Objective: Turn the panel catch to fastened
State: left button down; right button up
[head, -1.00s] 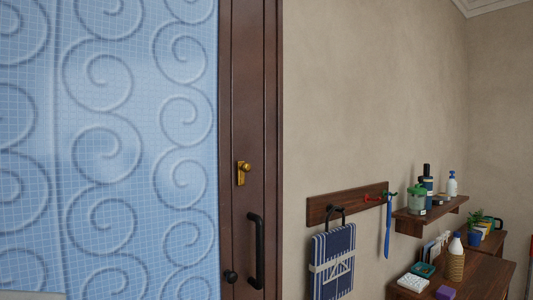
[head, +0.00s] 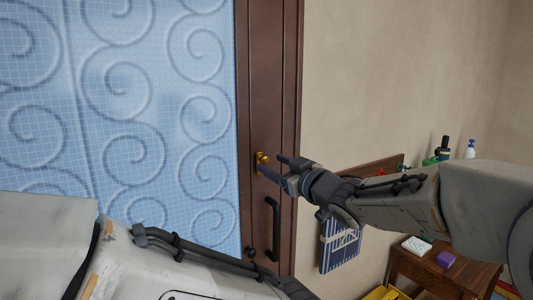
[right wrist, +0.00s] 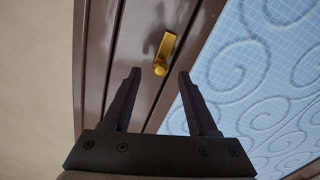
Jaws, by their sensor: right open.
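The panel catch (head: 260,158) is a small brass plate with a rounded knob, on the dark brown frame beside the blue swirl-patterned panel (head: 120,110). In the right wrist view the catch (right wrist: 168,46) shows whole, its plate running up from the knob. My right gripper (head: 271,165) is open and empty, with its fingertips close to the catch. In the right wrist view the knob lies between and just beyond the two fingertips (right wrist: 159,73); I see no contact. In the head view a finger partly covers the catch. My left gripper is not in view.
A black pull handle (head: 272,228) and a round dark knob (head: 249,252) sit below the catch. A striped hanging item (head: 340,250) is behind my right forearm. A wooden table (head: 432,270) with small things stands at the right.

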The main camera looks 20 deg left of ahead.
aim_at(267, 161)
jog(key=shift+p+x, duration=0.7)
jog(key=shift+x, duration=1.35)
